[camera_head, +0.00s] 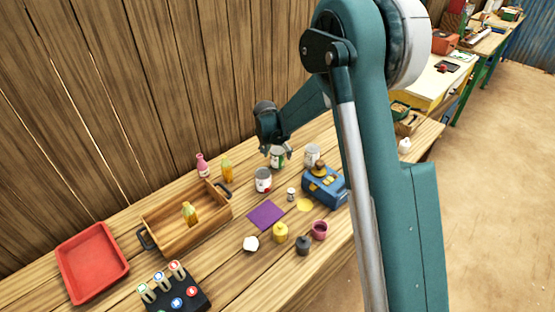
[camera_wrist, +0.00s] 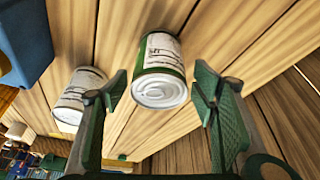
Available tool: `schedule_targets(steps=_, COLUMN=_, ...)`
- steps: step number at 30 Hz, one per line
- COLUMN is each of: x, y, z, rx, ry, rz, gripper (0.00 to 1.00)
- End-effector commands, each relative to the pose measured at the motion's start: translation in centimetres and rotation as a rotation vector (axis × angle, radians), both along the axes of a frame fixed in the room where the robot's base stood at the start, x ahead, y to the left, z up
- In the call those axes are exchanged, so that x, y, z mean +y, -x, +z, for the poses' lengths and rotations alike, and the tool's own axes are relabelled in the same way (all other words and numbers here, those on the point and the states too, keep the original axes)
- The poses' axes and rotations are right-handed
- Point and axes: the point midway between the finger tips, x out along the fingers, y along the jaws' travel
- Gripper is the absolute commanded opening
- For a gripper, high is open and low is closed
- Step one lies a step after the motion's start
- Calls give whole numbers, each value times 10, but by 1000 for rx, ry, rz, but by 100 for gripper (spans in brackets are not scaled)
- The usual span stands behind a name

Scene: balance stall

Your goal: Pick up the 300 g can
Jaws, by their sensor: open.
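Three label-wrapped cans stand on the wooden table. A white can with a green band (camera_head: 277,161) is just below my gripper (camera_head: 275,147). In the wrist view this green-banded can (camera_wrist: 161,65) shows between and beyond the two open fingers (camera_wrist: 162,90), with nothing gripped. A white-labelled can (camera_head: 312,156) stands to its right and shows left of the fingers in the wrist view (camera_wrist: 78,100). A white can with a red mark (camera_head: 263,180) stands nearer the front. The label print is too small to tell which can is 300 g.
A blue scale-like box (camera_head: 325,188) stands right of the cans. A wooden tray (camera_head: 164,236) with a yellow bottle, a pink bottle (camera_head: 202,166) and a red tray (camera_head: 92,262) lie left. A purple mat (camera_head: 266,216) and several small items lie in front. A plank wall rises behind.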

Motion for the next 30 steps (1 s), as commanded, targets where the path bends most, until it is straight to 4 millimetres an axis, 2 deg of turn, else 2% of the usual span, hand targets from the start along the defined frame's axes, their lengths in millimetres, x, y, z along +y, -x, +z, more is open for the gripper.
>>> schedule_targets(steps=4, x=-4, y=-5, z=-19, rx=0, ry=0, rz=-1, gripper=58)
schedule_targets(steps=10, x=-6, y=-11, z=-33, rx=0, ry=0, rz=-1, gripper=58)
schedule_targets(steps=29, x=-6, y=-12, z=-35, rx=0, ry=0, rz=0, gripper=58)
schedule_targets(steps=30, x=-6, y=-12, z=-35, rx=0, ry=0, rz=-1, gripper=53)
